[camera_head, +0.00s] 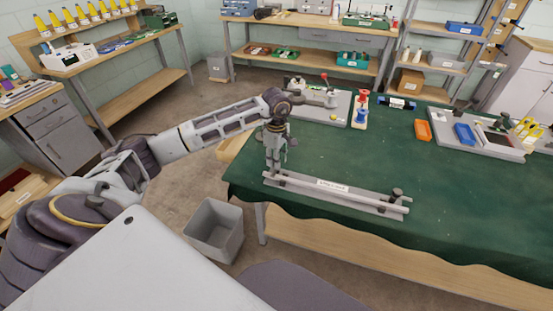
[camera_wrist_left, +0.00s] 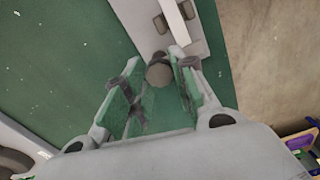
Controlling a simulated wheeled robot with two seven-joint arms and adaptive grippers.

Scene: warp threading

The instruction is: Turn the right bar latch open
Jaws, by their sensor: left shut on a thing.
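A grey fixture plate (camera_head: 340,199) with a long pale bar and a small white label lies along the near edge of the green table. A dark latch knob (camera_head: 397,192) stands at the plate's right end with nothing on it. My left gripper (camera_head: 273,166) points down over the plate's left end. In the left wrist view my left gripper (camera_wrist_left: 160,82) is shut on a dark round latch knob (camera_wrist_left: 158,73), between its green finger pads. The pale bar (camera_wrist_left: 176,22) runs just beyond it. The fingers mostly hide this knob in the head view. My right gripper is not in view.
The green table (camera_head: 340,155) has clear room behind the fixture. An orange tray (camera_head: 423,130), a blue tray (camera_head: 465,134) and a board with a red-knobbed lever (camera_head: 324,78) sit farther back. A grey bin (camera_head: 214,230) stands on the floor at the table's left.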

